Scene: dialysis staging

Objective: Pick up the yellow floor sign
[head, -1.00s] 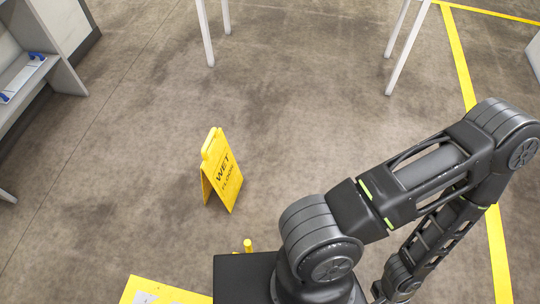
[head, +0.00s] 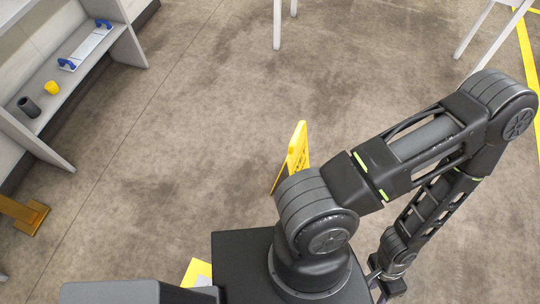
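The yellow floor sign (head: 297,152) stands upright on the floor in the head view, a little right of the middle. My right arm's shoulder hides its lower right part, and I see it nearly edge-on. My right gripper (head: 386,287) hangs low at the bottom right, apart from the sign and partly cut off by the frame edge. I cannot tell whether its fingers are open or shut. My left gripper is not in view.
A shelf unit (head: 92,80) at the left holds a tray with blue handles (head: 86,46), a yellow cup (head: 52,88) and a dark cup (head: 29,107). White table legs (head: 278,25) stand at the top. The floor left of the sign is clear.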

